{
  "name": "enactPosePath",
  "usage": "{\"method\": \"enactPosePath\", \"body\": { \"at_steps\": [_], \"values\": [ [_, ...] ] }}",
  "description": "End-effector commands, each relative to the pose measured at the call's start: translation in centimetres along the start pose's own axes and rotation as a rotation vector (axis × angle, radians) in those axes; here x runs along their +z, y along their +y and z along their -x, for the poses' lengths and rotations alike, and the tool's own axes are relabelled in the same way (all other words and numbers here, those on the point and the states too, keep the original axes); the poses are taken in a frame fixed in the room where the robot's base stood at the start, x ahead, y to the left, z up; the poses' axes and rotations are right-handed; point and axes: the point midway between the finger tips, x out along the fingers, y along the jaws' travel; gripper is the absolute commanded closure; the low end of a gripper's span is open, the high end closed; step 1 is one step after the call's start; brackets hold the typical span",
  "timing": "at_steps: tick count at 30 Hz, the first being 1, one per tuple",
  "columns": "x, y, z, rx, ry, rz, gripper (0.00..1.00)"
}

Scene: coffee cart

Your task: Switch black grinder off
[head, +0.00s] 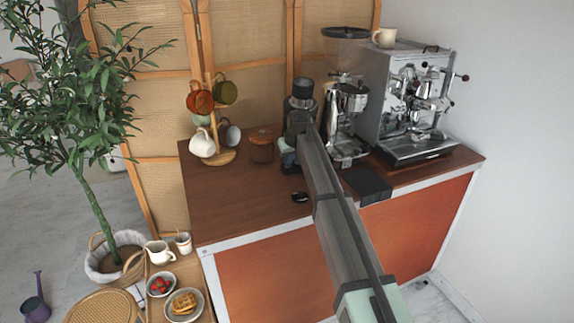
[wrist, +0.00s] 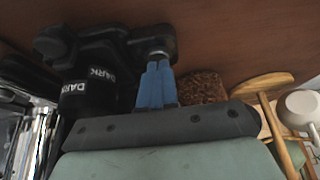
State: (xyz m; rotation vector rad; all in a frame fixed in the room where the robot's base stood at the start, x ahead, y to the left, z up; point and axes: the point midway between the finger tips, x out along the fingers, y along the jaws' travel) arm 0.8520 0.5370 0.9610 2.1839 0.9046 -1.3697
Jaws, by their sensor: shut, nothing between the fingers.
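The black grinder (head: 303,88) stands near the back of the wooden counter, partly hidden behind my arm in the head view. In the wrist view its dark body with "DARK" labels (wrist: 100,75) is at the upper left. My gripper (wrist: 154,68) has its blue fingers together and empty, with the tips at a round dark part with a greyish face (wrist: 152,44) beside the labelled body. I cannot tell whether the tips touch it. No switch is clearly visible.
A jar of coffee beans (head: 262,147) stands close left of my gripper, and a mug tree (head: 212,150) further left. A chrome grinder (head: 346,125) and an espresso machine (head: 400,95) stand right. A small black object (head: 300,197) lies near the front edge. The left-front counter is clear.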

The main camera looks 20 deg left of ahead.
Motion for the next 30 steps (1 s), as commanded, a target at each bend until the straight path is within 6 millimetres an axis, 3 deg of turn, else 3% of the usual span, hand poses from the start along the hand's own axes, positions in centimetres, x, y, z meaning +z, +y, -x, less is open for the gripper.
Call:
{"method": "enactPosePath", "body": {
  "at_steps": [30],
  "values": [
    [-1.5,0.0,3.1,0.0,0.0,0.0,1.0]
  ]
}}
